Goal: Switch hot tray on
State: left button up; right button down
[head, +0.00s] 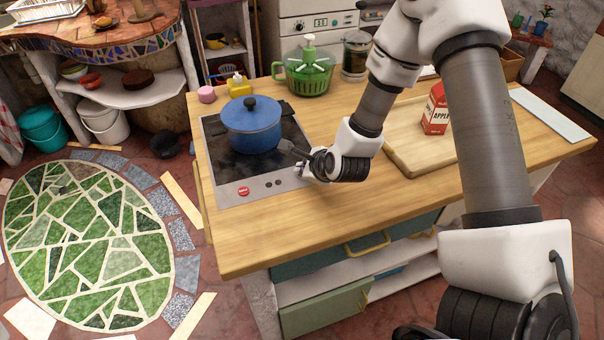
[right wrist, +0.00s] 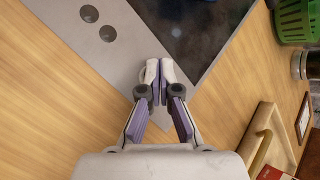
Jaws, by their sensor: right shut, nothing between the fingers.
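The hot tray (head: 225,190) is a flat grey unit with a black top on the wooden counter. A blue lidded pot (head: 251,128) stands on it. A red badge (head: 243,191) and two dark round controls (head: 273,183) are on its front strip; the controls also show in the right wrist view (right wrist: 98,23). My right gripper (head: 286,147) is shut and empty above the tray's right front part. In the right wrist view the closed fingertips (right wrist: 159,68) are over the grey border near a corner. My gripper hides part of that corner. My left gripper is out of view.
A wooden tray (head: 405,160) with a red and white carton (head: 436,108) is to the right. The counter's front strip is clear.

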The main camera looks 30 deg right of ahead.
jog(key=shift+f, duration=0.15)
jog(key=shift+r, duration=0.65)
notch_tip(320, 180, up, 6)
jog(key=p, duration=0.4)
jog(key=shift+p, duration=0.3)
